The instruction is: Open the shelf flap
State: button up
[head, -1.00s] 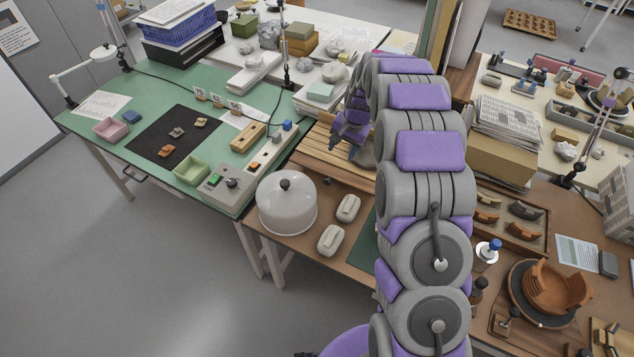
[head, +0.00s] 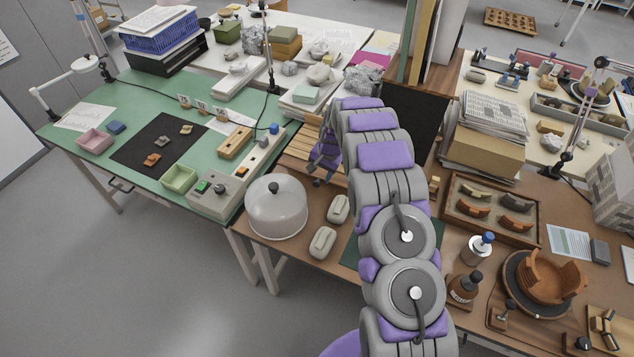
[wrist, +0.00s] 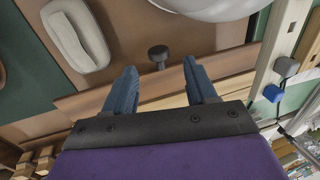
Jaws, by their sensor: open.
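A light wooden slatted panel (head: 303,152) lies behind the dome, partly hidden by my arm; I cannot tell for sure whether it is the shelf flap. In the wrist view a dark round knob (wrist: 158,54) stands just beyond my fingertips, roughly in line with the gap between them, in front of a wooden edge (wrist: 100,102). My gripper (wrist: 159,68) is open, with nothing between its blue-grey fingers. In the head view my gripper (head: 321,172) is over the front of the slats, small and partly hidden. I see no clear gap between knob and fingertips.
A clear dome (head: 277,207) and two pale oblong blocks, one nearer (head: 322,243) and one farther (head: 338,209), stand close to my gripper. A control box (head: 215,195) is to the left. An upright shelf with boards (head: 430,45) stands behind my arm, above a dark panel (head: 412,122).

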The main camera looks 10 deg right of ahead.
aim_at(318, 181)
jog(key=x, duration=0.4)
jog(key=shift+d+f, duration=0.1)
jog(key=shift+d, duration=0.1)
jog(key=shift+a+f+b, duration=0.25)
jog(key=shift+f+b, duration=0.05)
jog(key=shift+f, duration=0.15)
jog(key=shift+c, duration=0.4)
grip_shut()
